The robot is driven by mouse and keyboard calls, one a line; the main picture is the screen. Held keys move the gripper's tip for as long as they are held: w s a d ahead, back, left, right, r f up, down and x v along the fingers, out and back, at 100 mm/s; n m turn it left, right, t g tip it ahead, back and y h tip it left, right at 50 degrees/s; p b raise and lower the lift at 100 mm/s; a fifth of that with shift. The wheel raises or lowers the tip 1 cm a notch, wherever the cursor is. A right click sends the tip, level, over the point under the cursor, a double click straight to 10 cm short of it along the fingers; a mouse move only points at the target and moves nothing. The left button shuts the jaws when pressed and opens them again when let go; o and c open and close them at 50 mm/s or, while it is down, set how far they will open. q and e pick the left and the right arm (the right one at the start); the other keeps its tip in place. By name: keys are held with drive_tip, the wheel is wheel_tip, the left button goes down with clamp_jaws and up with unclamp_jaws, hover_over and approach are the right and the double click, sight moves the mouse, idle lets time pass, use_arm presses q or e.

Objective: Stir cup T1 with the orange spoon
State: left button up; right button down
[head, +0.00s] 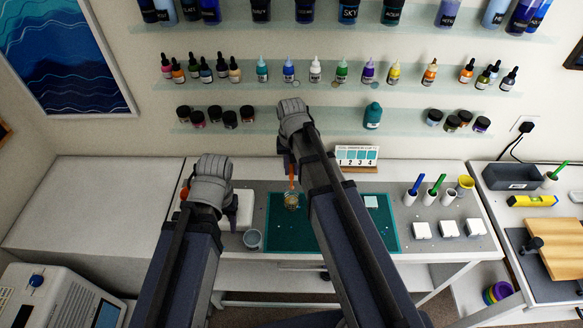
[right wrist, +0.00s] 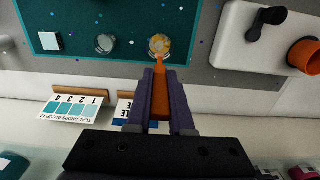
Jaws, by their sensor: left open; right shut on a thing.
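My right gripper (right wrist: 160,78) is shut on the orange spoon (right wrist: 160,100), which also shows in the head view (head: 291,178). The spoon's lower end reaches a small clear cup with yellowish contents (right wrist: 159,44), on the teal mat (head: 270,240). The cup also shows in the head view (head: 291,202). No label on it is readable, so I cannot confirm it is T1. My right gripper (head: 292,122) is above the back of the mat, largely hidden by its wrist.
Another clear cup (right wrist: 105,43) and a white square (head: 371,202) are on the mat. A numbered card (head: 357,157) stands behind the mat.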

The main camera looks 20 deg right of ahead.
sight(293, 186)
drive_tip(key=shift+f+b, duration=4.65)
drive_tip(key=shift+f, duration=0.3)
drive_tip(key=shift+d, duration=0.15)
